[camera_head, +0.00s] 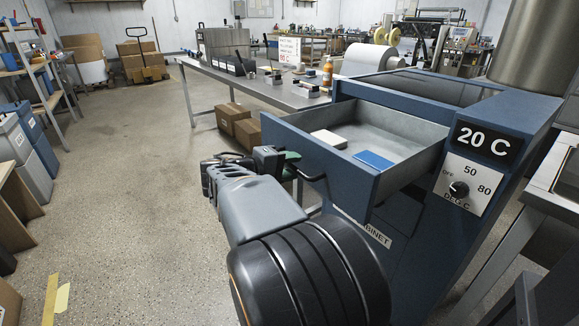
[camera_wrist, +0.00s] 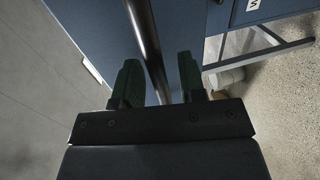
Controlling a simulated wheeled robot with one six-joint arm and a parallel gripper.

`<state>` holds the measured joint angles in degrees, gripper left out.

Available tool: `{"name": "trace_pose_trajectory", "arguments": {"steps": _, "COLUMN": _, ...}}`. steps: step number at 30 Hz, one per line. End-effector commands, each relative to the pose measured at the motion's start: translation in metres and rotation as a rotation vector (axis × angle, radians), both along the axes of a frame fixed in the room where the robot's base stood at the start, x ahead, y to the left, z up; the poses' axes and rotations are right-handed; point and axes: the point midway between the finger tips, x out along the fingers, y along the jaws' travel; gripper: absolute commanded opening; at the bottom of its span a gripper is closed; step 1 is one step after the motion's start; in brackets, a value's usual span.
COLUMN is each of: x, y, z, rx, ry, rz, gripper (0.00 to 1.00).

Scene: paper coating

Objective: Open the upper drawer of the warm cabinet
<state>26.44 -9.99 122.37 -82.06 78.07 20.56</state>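The blue warm cabinet (camera_head: 430,250) stands at the right, with a "20 C" display (camera_head: 487,141) and a dial (camera_head: 459,189). Its upper drawer (camera_head: 420,150) is pulled well out. A white block (camera_head: 329,138) and a blue flat piece (camera_head: 374,160) lie inside it. The drawer's dark bar handle (camera_head: 312,178) is on its front. My gripper (camera_head: 290,157) is at this handle. In the wrist view the handle bar (camera_wrist: 143,30) runs between my two green fingers (camera_wrist: 160,75). The fingers are apart, with a gap on the bar's right; contact on the left is unclear.
A long metal table (camera_head: 255,85) stands behind the drawer, with a bottle (camera_head: 327,73) and small items on it. Cardboard boxes (camera_head: 233,118) sit beneath it. The floor (camera_head: 140,170) between is clear.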

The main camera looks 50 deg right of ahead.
Motion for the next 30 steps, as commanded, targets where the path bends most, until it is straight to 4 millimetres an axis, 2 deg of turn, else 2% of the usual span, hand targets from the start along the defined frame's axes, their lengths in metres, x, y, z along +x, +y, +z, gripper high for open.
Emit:
{"name": "trace_pose_trajectory", "arguments": {"steps": 7, "x": 0.0, "y": 0.0, "z": 0.001, "rx": 0.0, "ry": -0.001, "rz": 0.0, "gripper": 0.38}}
{"name": "trace_pose_trajectory", "arguments": {"steps": 11, "x": 0.004, "y": 0.008, "z": 0.003, "rx": 0.0, "ry": -0.001, "rz": 0.003, "gripper": 0.38}}
{"name": "trace_pose_trajectory", "arguments": {"steps": 24, "x": 0.031, "y": 0.087, "z": 0.021, "rx": 0.0, "ry": 0.0, "rz": 0.007, "gripper": 0.38}}
{"name": "trace_pose_trajectory", "arguments": {"steps": 30, "x": 0.039, "y": 0.114, "z": 0.026, "rx": -0.001, "ry": 0.0, "rz": 0.004, "gripper": 0.38}}
